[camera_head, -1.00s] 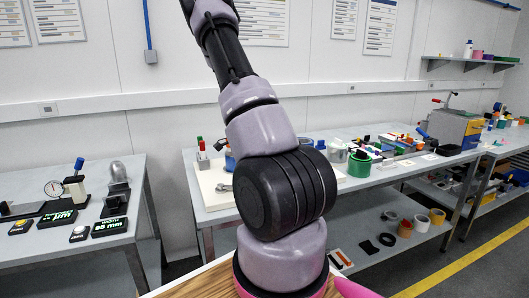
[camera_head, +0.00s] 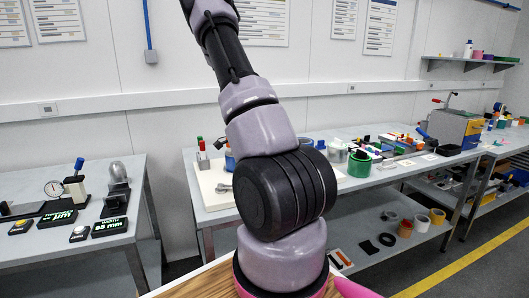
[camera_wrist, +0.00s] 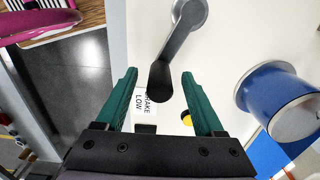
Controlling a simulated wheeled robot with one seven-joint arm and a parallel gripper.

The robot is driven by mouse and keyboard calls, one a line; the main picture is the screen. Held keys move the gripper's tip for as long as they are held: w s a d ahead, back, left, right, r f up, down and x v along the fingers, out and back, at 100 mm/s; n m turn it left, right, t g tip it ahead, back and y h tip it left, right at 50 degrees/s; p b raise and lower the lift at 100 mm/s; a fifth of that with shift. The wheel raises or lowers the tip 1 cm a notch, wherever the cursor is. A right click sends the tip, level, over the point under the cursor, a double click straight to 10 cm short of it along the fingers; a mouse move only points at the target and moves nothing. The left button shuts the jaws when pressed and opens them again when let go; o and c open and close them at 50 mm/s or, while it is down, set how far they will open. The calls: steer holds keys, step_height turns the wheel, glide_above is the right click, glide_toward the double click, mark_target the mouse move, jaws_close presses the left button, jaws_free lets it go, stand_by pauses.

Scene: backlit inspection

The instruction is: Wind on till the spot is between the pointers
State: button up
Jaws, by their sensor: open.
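In the wrist view, a crank with a grey metal hub (camera_wrist: 188,12) and a dark arm ends in a black knob (camera_wrist: 160,82). My gripper (camera_wrist: 158,75) is open, its two green fingers on either side of the knob with a gap to each. A blue drum with pale end flanges (camera_wrist: 272,88) is at the right. A yellow round patch (camera_wrist: 187,118) is partly hidden by the right finger; I cannot tell if it is the spot. I cannot make out the pointers. My gripper is outside the head view.
The crank is on a white panel (camera_wrist: 230,35) with a partly covered label (camera_wrist: 142,102). In the head view, the middle bench (camera_head: 375,178) carries several tools and containers. A left bench (camera_head: 30,265) holds gauges and green displays. Clear floor with a yellow line (camera_head: 445,270) lies at right.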

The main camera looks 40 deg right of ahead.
steer(key=shift+r, duration=3.75)
steer(key=shift+a+r, duration=0.25)
steer(key=shift+r, duration=0.1)
steer(key=s+a+r+n+t+y, duration=0.1)
steer(key=s+a+r+n+t, duration=0.2)
steer(key=a+r, duration=0.55)
steer(key=s+a+r+n+t+y, duration=0.1)
steer(key=s+a+r+n, duration=0.4)
steer(key=r, duration=0.6)
steer(key=s+a+r+n+t, duration=0.3)
steer(key=s+a+r+n, duration=0.5)
steer(key=s, duration=0.5)
steer(key=shift+a+r+n, duration=0.35)
steer(key=shift+a+n, duration=0.25)
steer(key=shift+a, duration=0.45)
